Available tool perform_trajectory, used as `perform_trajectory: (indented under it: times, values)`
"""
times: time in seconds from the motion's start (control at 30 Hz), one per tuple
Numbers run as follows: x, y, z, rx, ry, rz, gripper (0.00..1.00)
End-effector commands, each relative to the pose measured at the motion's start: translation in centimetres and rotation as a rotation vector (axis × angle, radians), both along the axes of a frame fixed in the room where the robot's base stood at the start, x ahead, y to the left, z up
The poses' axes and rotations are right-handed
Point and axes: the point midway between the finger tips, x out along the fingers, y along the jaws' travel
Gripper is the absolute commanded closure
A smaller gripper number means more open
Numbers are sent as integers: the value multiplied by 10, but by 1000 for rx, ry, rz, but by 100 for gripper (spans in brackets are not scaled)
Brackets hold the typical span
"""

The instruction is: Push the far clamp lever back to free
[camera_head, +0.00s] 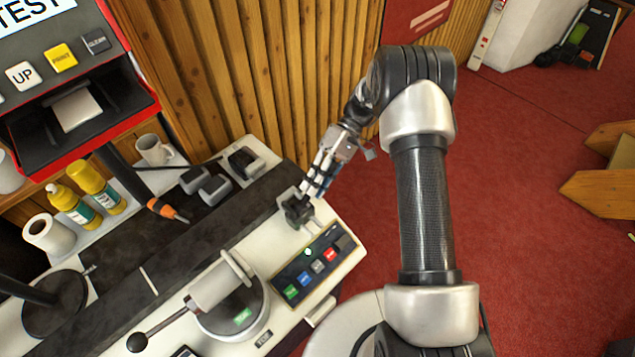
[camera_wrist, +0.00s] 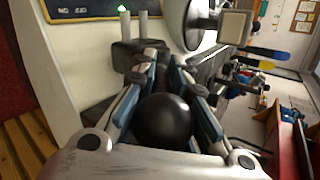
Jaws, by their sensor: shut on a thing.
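The far clamp (camera_head: 296,212) is a dark block at the far right end of the binding bench (camera_head: 335,207). In the wrist view it shows as a dark block (camera_wrist: 128,55) with two pale pins. The black ball knob (camera_wrist: 163,118) of its lever sits between my gripper's fingers, which are closed around it. The knob is hidden in the head view. My gripper (camera_head: 311,188) reaches down to the clamp from above and behind; it also shows in the wrist view (camera_wrist: 157,78). Most of the lever's shaft is hidden by the knob and fingers.
A button panel (camera_head: 316,262) lies just in front of the clamp. A near lever with a black knob (camera_head: 137,342) and a round dial (camera_head: 235,312) stand further left. Yellow bottles (camera_head: 70,203) and a mug (camera_head: 155,150) stand behind. A slatted wooden wall (camera_head: 230,80) rises behind the bench.

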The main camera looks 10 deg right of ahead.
Motion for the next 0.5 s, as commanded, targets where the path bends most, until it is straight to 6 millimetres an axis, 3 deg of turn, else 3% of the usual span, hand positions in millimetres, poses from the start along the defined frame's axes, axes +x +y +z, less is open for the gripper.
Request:
perform_trajectory:
  times: [0.03, 0.2, 0.5]
  values:
    - [20, 12, 5, 25, -47, -35, 100]
    - [19, 13, 5, 43, -34, -34, 99]
    - [16, 10, 4, 42, -23, -34, 79]
